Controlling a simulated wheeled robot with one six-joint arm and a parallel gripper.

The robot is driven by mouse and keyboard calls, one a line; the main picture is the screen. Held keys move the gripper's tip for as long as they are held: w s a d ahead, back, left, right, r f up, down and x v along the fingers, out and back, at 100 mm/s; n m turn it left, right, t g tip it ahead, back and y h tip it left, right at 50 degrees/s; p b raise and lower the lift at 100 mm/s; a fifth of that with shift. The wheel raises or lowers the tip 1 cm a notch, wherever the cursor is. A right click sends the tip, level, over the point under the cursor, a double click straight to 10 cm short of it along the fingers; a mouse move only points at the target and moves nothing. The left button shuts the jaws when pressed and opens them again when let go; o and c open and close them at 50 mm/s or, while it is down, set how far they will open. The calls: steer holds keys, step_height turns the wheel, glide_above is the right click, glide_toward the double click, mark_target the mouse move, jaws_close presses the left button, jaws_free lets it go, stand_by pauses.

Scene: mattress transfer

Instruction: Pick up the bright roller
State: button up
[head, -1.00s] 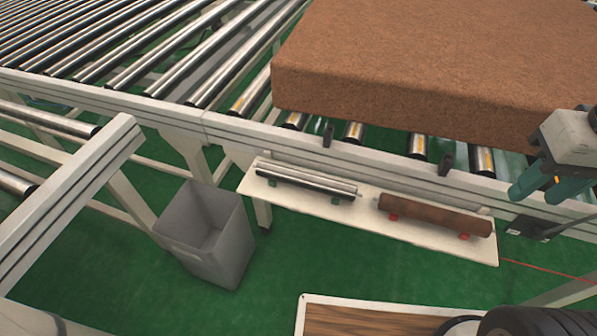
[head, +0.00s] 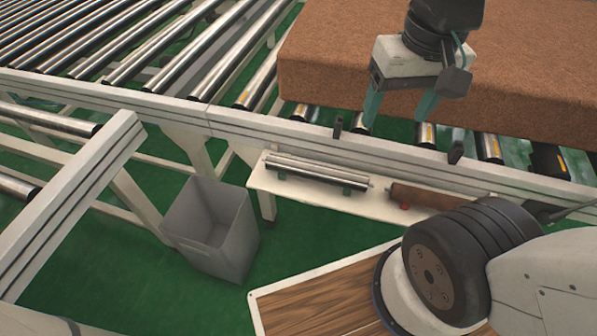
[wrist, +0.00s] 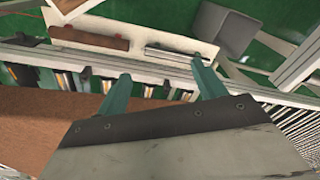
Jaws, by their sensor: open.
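The bright roller (head: 316,170) is a shiny steel cylinder lying on green supports at the left of a white shelf (head: 268,184). In the wrist view the bright roller (wrist: 177,55) shows beyond my fingertips. A brown, rusty roller (head: 428,196) lies to its right on red supports, partly hidden by my arm in the head view. My gripper (head: 399,110) is open and empty, with two teal fingers pointing down. In the head view it appears above and to the right of the bright roller, over the conveyor edge. In the wrist view its fingers (wrist: 161,86) are spread apart, touching neither roller.
A big brown mattress block (head: 330,70) lies on the conveyor rollers behind my gripper. The conveyor's pale side rail (head: 275,133) runs behind the shelf, with small dark posts on it. A grey bin (head: 212,230) stands left of the shelf.

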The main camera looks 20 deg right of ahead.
steer(key=w+a+f+m+g, duration=0.1)
steer(key=w+f+m, duration=0.65)
steer(key=w, duration=0.35)
steer(key=m+g+y, duration=0.1)
steer(key=m+g, duration=0.1)
steer(key=m, duration=1.3)
glide_above(317, 166)
steer(key=f, duration=2.1)
steer(key=shift+w+f, duration=0.4)
steer(key=shift+m, duration=0.45)
steer(key=f, duration=0.5)
steer(key=s+f, duration=0.1)
steer(key=f, duration=0.2)
steer(key=shift+a+f, duration=0.15)
steer(key=shift+f, duration=0.1)
steer(key=c, duration=1.5)
steer(key=shift+w+r, duration=0.1)
steer(key=shift+r, duration=0.1)
